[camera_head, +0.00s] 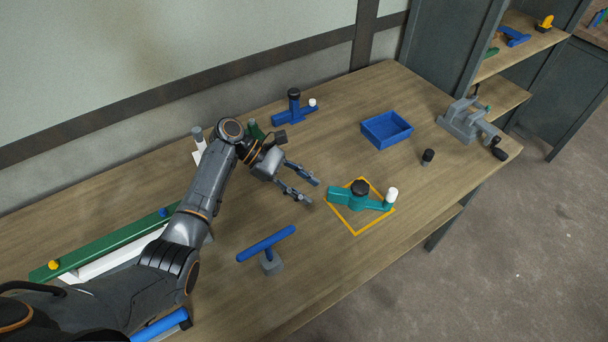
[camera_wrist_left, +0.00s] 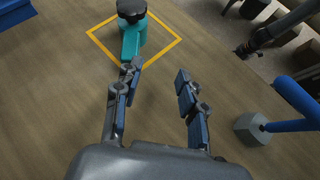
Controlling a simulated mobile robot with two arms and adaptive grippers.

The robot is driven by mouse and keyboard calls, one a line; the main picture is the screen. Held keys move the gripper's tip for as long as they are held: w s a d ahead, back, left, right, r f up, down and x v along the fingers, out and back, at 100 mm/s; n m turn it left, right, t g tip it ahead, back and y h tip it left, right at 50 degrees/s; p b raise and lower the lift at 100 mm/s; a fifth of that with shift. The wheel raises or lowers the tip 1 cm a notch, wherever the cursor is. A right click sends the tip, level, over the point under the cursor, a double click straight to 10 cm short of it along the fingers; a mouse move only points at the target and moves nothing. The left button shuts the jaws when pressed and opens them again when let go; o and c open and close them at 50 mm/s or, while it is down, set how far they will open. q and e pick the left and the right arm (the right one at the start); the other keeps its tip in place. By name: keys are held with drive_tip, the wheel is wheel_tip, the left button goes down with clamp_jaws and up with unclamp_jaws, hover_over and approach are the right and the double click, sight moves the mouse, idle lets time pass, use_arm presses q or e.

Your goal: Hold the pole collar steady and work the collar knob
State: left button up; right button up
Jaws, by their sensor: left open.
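A teal collar piece (camera_head: 345,199) with a black knob (camera_head: 360,187) on top and a white knob (camera_head: 391,194) at its right end lies inside an orange square outline (camera_head: 356,233) on the bench. In the left wrist view the teal arm (camera_wrist_left: 131,42) and black knob (camera_wrist_left: 131,10) show at the top; the white knob is not visible there. My left gripper (camera_head: 313,192) is open and empty, just left of the teal piece and apart from it. Its fingers (camera_wrist_left: 160,70) show bare wood between them.
A blue T-handle on a grey base (camera_head: 271,264) stands in front of my left gripper. A blue clamp-like piece (camera_head: 294,114), blue tray (camera_head: 369,135), small dark knob (camera_head: 427,157) and grey vise (camera_head: 463,120) stand farther back. Bare wood surrounds the orange outline.

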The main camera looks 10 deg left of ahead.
sight(329, 189)
use_arm(q)
drive_tip(key=w+n, duration=0.1)
drive_tip(key=w, duration=0.1)
drive_tip(key=w+f+n+t, duration=0.1)
drive_tip(key=w, duration=0.1)
drive_tip(key=shift+a+n, duration=0.3)
drive_tip(key=shift+a, duration=0.1)
drive_tip(key=shift+x, duration=3.95)
drive_tip(key=shift+w, duration=0.1)
clamp_jaws()
drive_tip(key=shift+o, duration=0.7)
unclamp_jaws()
clamp_jaws()
